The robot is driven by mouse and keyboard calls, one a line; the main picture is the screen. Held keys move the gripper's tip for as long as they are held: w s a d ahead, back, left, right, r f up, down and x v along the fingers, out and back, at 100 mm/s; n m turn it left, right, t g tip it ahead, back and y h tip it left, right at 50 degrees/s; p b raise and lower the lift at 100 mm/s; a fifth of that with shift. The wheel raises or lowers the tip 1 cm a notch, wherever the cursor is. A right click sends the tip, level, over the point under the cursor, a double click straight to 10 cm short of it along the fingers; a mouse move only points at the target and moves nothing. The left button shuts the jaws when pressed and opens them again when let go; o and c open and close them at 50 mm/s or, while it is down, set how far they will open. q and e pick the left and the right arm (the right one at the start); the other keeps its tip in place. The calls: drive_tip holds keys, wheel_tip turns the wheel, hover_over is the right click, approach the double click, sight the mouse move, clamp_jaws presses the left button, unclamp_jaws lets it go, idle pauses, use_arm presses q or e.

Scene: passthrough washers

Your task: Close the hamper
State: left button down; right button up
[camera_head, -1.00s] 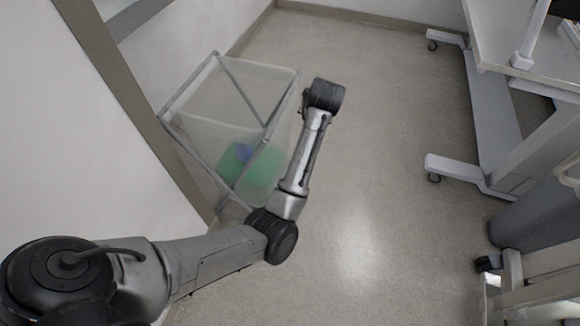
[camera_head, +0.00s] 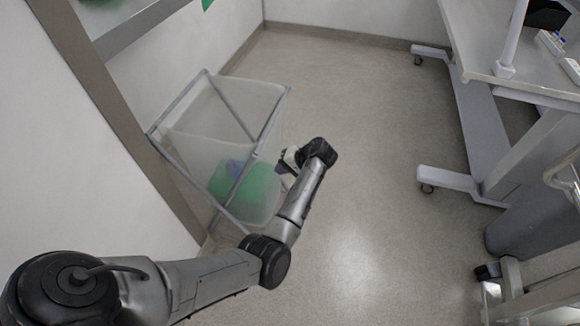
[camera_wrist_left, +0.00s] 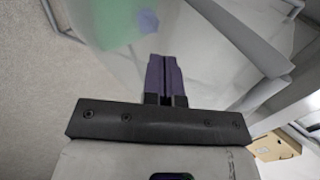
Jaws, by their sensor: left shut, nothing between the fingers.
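The hamper (camera_head: 188,145) is a pale translucent bag on a grey tube frame, standing on the floor at left of centre in the head view. Green and blue contents show through its lower part. I cannot tell from these views how its lid sits. My left gripper (camera_head: 284,168) is just right of the hamper, beside its side wall. In the left wrist view, its purple fingers (camera_wrist_left: 163,62) are shut and empty, pointing toward the translucent bag (camera_wrist_left: 190,45) and a grey frame tube. Whether they touch the bag is unclear. My right gripper is out of view.
A white wall panel (camera_head: 70,180) with a brown edge stands close to the hamper's left. A wheeled table (camera_head: 500,80) is at right, with a grey bin (camera_head: 525,225) below it. The floor (camera_head: 370,120) between hamper and table is clear.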

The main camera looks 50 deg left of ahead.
sight(257, 170)
use_arm(q)
drive_tip(key=shift+s+a+f+b, duration=0.35)
drive_tip(key=shift+s+a, duration=0.25)
drive_tip(key=shift+a, duration=0.3)
drive_tip(key=shift+s+a+f+b, duration=0.25)
drive_tip(key=shift+s+a+f, duration=0.25)
drive_tip(key=shift+a, duration=0.35)
drive_tip(key=shift+s+a+f+b, duration=0.3)
drive_tip(key=shift+s+a, duration=0.35)
drive_tip(key=shift+a, duration=0.25)
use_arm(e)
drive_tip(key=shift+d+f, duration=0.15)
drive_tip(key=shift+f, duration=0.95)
use_arm(q)
drive_tip(key=shift+r, duration=0.1)
